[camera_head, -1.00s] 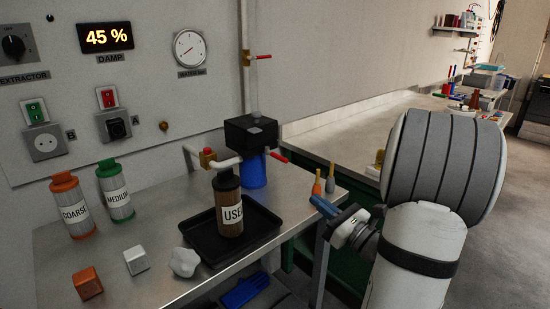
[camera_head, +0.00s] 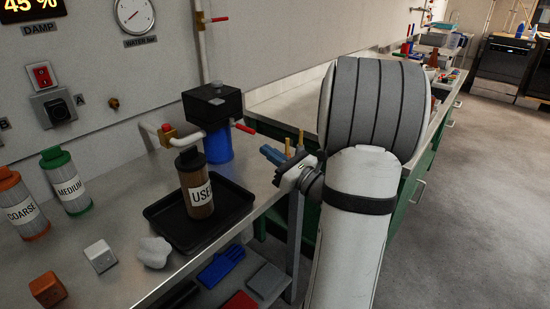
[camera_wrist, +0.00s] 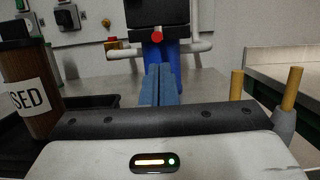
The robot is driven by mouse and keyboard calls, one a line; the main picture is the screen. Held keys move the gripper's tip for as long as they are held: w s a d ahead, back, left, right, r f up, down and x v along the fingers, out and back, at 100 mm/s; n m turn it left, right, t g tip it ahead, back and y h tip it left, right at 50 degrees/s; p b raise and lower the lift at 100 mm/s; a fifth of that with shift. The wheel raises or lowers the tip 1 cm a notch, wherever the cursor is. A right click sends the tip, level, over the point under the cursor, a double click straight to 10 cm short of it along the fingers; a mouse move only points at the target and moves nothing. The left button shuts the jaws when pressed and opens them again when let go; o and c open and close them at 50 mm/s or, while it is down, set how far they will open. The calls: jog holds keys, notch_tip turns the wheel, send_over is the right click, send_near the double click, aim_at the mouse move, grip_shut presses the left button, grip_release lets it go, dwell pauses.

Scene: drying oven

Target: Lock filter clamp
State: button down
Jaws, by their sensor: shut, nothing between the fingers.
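The filter housing has a blue bowl (camera_head: 219,146) under a black square head (camera_head: 212,103) at the back of the steel bench. A lever with a red end (camera_head: 245,128) sticks out from the head to the right, probably the clamp lever. In the wrist view the red end (camera_wrist: 157,37) points toward me, just above the blue bowl (camera_wrist: 176,70). My gripper (camera_head: 268,154) is right of the housing and apart from it in the head view. Its blue fingers (camera_wrist: 158,84) are pressed together and empty, pointing at the housing below the red end.
A brown cylinder marked USED (camera_head: 197,186) stands in a black tray (camera_head: 154,211), left of my gripper. Wooden-handled tools (camera_wrist: 290,90) stand close on the right. A pipe with a red-gold valve (camera_head: 168,133) joins the housing from the left. Grey floor (camera_head: 470,200) is free at right.

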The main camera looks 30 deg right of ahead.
aim_at(242, 128)
jog(key=x, duration=0.5)
jog(key=shift+w+a+r, duration=0.1)
jog(key=shift+w, duration=0.2)
